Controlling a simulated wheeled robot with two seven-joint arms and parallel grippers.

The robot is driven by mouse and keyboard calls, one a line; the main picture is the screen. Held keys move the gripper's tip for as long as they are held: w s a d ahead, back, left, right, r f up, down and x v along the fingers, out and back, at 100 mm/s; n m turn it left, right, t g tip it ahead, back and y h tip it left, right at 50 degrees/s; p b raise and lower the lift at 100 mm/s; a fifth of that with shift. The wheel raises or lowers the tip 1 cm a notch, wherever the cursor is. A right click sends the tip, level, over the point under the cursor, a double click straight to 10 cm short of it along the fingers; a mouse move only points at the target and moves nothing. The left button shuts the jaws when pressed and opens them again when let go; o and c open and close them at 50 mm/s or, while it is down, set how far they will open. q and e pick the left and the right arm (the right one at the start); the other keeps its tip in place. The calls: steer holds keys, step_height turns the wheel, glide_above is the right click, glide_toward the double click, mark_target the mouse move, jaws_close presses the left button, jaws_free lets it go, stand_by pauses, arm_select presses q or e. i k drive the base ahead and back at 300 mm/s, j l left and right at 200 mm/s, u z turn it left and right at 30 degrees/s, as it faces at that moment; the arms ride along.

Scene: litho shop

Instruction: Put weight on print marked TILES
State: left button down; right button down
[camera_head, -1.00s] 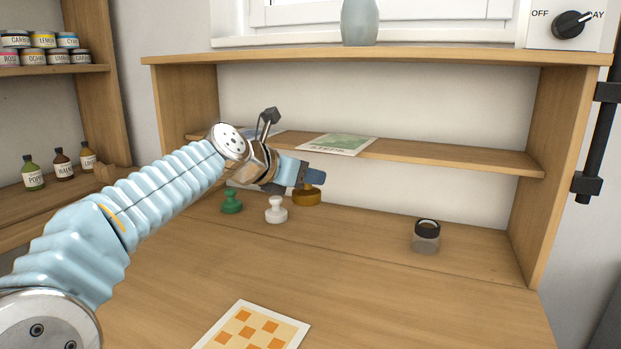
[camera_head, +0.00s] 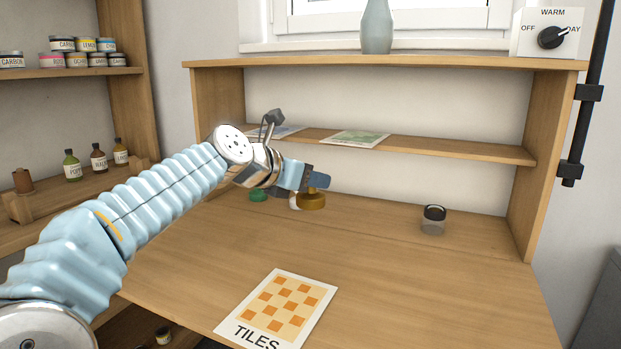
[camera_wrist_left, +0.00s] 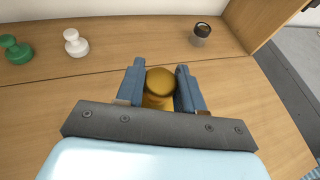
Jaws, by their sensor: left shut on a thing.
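The print marked TILES (camera_head: 277,308), a white sheet with an orange checker pattern, lies flat near the front of the table. My left gripper (camera_head: 319,184) is shut on a brass weight (camera_head: 312,201) over the back of the table. In the left wrist view the rounded brass weight (camera_wrist_left: 160,84) sits between the two blue fingers (camera_wrist_left: 160,88). A white weight (camera_head: 294,202) and a green weight (camera_head: 259,195) stand behind it, partly hidden by the gripper in the head view. The left wrist view shows the white (camera_wrist_left: 75,42) and green (camera_wrist_left: 14,48) ones clearly. My right gripper is out of view.
A dark-lidded glass jar (camera_head: 433,220) stands at the back right of the table. A shelf (camera_head: 455,148) above the table's back holds two prints, one green (camera_head: 354,139). The table between the weights and the TILES print is clear.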

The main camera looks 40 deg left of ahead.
mark_target(281, 308)
steer(key=k+l, duration=0.15)
steer(key=k, duration=0.2)
steer(key=k+l, duration=0.2)
steer(key=k, duration=0.15)
steer(key=k+l, duration=0.15)
steer(key=k, duration=0.2)
